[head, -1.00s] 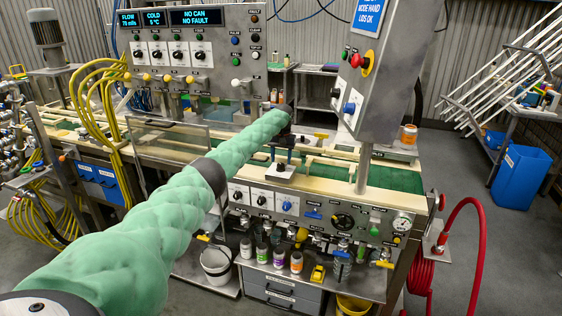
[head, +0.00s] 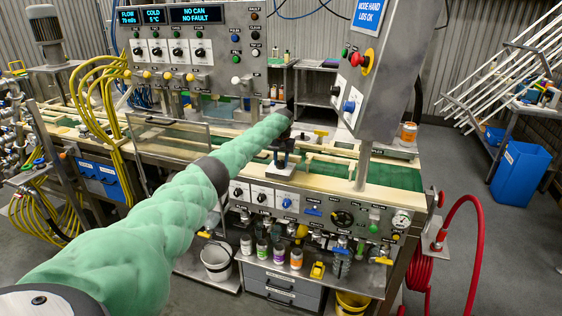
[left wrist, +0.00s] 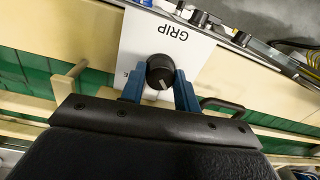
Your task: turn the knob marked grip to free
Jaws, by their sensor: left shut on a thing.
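The grip knob (left wrist: 160,72) is a round black knob with a pale pointer line. It stands on a white plate marked GRIP (left wrist: 178,40) in the left wrist view. A second label at the plate's left side is mostly hidden, so I cannot read where the pointer stands against it. My left gripper (left wrist: 160,88) has its blue fingers on both sides of the knob and is shut on it. In the head view the left gripper (head: 284,158) is over the white plate (head: 277,180) on the conveyor deck, and the knob is hidden. My right gripper is not in view.
Wooden guide rails and a green belt (head: 400,178) run beside the plate. A grey control box (head: 378,85) with a red emergency button stands on a post to the right. A front panel with several knobs (head: 310,208) lies below. A dark handle (left wrist: 222,104) is near my fingers.

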